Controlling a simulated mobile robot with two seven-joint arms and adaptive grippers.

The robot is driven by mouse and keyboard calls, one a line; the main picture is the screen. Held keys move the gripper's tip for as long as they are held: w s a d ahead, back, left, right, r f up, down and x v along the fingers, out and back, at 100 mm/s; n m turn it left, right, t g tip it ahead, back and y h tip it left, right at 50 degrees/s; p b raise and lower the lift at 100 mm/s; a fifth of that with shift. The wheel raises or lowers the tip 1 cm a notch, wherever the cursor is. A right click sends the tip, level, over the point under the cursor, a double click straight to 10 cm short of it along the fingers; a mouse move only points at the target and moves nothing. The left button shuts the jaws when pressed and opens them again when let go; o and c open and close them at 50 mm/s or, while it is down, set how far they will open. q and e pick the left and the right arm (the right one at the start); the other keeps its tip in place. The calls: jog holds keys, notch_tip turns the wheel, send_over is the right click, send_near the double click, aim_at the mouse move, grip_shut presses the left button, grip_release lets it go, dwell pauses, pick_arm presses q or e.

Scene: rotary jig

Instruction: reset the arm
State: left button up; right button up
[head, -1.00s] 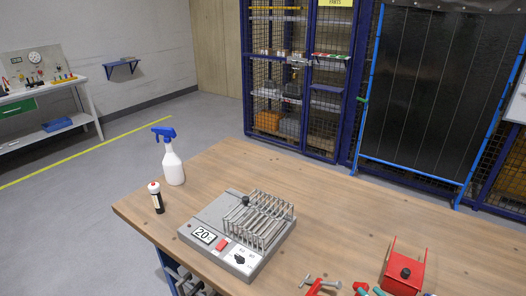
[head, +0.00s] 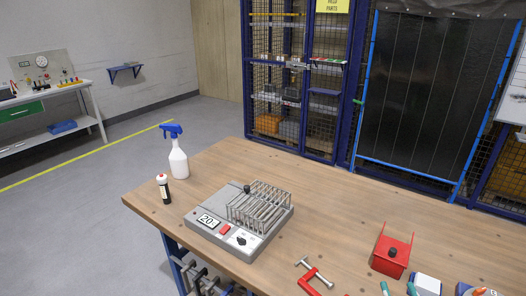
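Neither of my grippers shows in the head view, and no part of my arms is visible. A grey box device (head: 206,232) sits on the wooden table, with rows of metal wire racks on top. Its front carries a label reading 20, a red button (head: 225,230) and a black knob (head: 241,241). A second black knob (head: 247,189) stands at its back. A red bracket (head: 390,262) with a black knob stands at the right of the table. I cannot tell which of these is the rotary jig.
On the wooden table (head: 330,225), a white spray bottle (head: 179,163) and a dark red-capped tube (head: 164,190) stand at left. A red clamp (head: 314,279) and several small items lie at the front right edge. The table's middle right is clear.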

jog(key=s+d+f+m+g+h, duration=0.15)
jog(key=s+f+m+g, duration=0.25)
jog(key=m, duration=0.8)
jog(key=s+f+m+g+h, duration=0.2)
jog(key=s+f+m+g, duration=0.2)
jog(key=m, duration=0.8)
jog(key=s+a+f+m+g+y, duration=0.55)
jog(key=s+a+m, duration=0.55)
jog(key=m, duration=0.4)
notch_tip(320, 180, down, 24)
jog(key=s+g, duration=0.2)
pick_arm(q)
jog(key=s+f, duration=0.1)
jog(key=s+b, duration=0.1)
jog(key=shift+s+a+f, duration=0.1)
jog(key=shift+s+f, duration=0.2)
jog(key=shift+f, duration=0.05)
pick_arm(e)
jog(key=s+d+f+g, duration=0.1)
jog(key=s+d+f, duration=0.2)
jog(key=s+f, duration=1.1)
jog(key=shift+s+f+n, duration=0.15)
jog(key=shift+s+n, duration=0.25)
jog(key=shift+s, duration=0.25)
